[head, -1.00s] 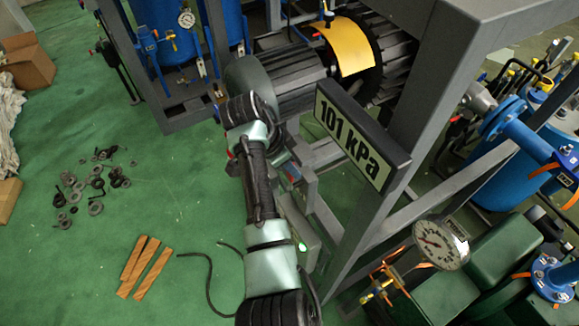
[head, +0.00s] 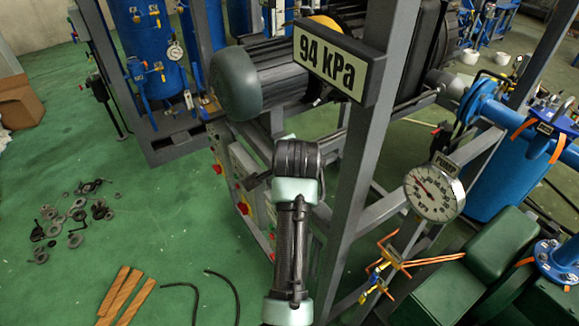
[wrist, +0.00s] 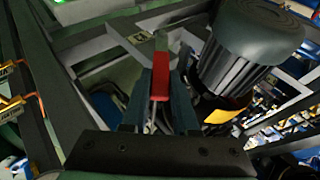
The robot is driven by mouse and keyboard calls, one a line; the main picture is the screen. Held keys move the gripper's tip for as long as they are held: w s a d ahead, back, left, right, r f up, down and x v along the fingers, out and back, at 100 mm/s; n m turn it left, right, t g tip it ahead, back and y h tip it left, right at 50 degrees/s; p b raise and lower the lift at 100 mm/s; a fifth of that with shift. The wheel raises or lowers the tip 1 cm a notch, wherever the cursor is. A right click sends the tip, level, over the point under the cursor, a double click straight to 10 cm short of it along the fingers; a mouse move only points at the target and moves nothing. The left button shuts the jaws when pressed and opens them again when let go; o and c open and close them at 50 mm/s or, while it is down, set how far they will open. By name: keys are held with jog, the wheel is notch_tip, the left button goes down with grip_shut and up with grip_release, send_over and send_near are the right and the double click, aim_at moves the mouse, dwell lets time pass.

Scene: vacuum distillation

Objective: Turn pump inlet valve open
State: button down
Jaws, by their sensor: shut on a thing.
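In the wrist view, my gripper (wrist: 160,97) is shut on a red handle (wrist: 160,72), which stands upright between the two dark fingers. The handle's far end shows beyond the fingertips; its lower part is hidden between them. The valve body under the handle cannot be made out, so I cannot confirm from sight that it is the pump inlet valve. In the head view, my arm reaches forward beside the grey frame, and the gripper is hidden. A sign (head: 338,62) reads 94 kPa. A round gauge labelled PUMP (head: 435,193) hangs right of the frame post.
The grey motor (head: 236,85) lies behind my arm, and it looms close right of the gripper in the wrist view (wrist: 250,45). A frame post (head: 365,150) stands just right of my arm. Copper tubing (head: 390,255) juts out at lower right.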

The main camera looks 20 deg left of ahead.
notch_tip(320, 180, down, 6)
jog(key=s+d+m+t+y+b, duration=0.1)
jog(key=t+y+b, duration=0.3)
jog(key=b, duration=1.1)
jog(key=shift+s+d+f+m+t+y+b, duration=0.2)
jog(key=shift+s+d+m+t+y+b, duration=0.15)
jog(key=shift+d+m+t, duration=0.5)
jog(key=shift+a, duration=0.1)
jog(key=shift+r, duration=0.1)
jog(key=c, duration=0.7)
grip_release()
jog(key=shift+s, duration=0.15)
